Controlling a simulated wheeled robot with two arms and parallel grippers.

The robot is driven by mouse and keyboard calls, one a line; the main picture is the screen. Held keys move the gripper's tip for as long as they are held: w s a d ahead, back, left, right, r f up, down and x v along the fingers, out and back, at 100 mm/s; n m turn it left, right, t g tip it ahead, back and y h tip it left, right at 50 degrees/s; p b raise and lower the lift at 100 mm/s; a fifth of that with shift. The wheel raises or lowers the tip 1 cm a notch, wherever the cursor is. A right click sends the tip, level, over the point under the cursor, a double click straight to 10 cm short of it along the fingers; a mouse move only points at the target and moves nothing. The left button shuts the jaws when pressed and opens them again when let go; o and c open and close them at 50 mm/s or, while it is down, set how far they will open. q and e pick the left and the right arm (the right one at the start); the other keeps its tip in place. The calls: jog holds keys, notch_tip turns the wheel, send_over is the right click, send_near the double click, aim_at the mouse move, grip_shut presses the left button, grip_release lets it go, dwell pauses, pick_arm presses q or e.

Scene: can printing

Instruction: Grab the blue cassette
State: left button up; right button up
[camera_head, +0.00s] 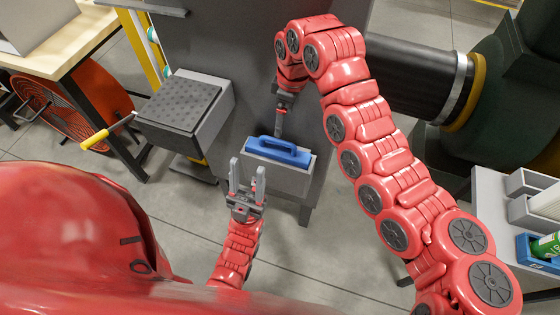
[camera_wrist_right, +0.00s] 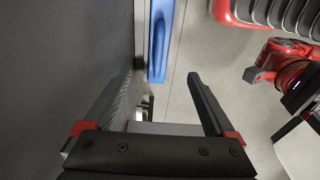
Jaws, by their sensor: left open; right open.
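The blue cassette (camera_head: 279,151) sits in the top of a grey box-shaped holder (camera_head: 285,178) on the front of the dark machine. It has a raised bar along its top. My left gripper (camera_head: 247,172) is open and empty, just left of and in front of the holder, fingers pointing toward the machine. My right gripper (camera_head: 280,122) is close to the machine face, just behind the cassette in the picture. In the right wrist view, its open fingers (camera_wrist_right: 162,75) have nothing between them, and the blue cassette (camera_wrist_right: 160,40) lies beyond their tips, apart from them.
A grey perforated box (camera_head: 185,104) with a yellow-handled lever (camera_head: 95,140) stands left of the holder. A grey table with trays (camera_head: 535,185) and a green can (camera_head: 547,246) is at the right. The dark machine wall (camera_wrist_right: 65,70) runs close beside my right gripper. Floor in front is clear.

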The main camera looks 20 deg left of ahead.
aim_at(279, 141)
jog(key=f, duration=0.6)
jog(key=a+f+p, duration=0.1)
jog(key=f, duration=0.2)
jog(key=shift+f, duration=0.4)
jog(key=shift+w+a+f, duration=0.1)
jog(key=shift+a+f, duration=0.15)
jog(key=shift+f, duration=0.15)
jog(key=shift+a+f+p, duration=0.2)
jog(key=shift+f+p, duration=0.25)
jog(key=shift+f, duration=0.7)
jog(key=shift+a+f+p, duration=0.2)
jog(key=shift+f+p, duration=0.2)
jog(key=shift+f, duration=0.7)
grip_shut()
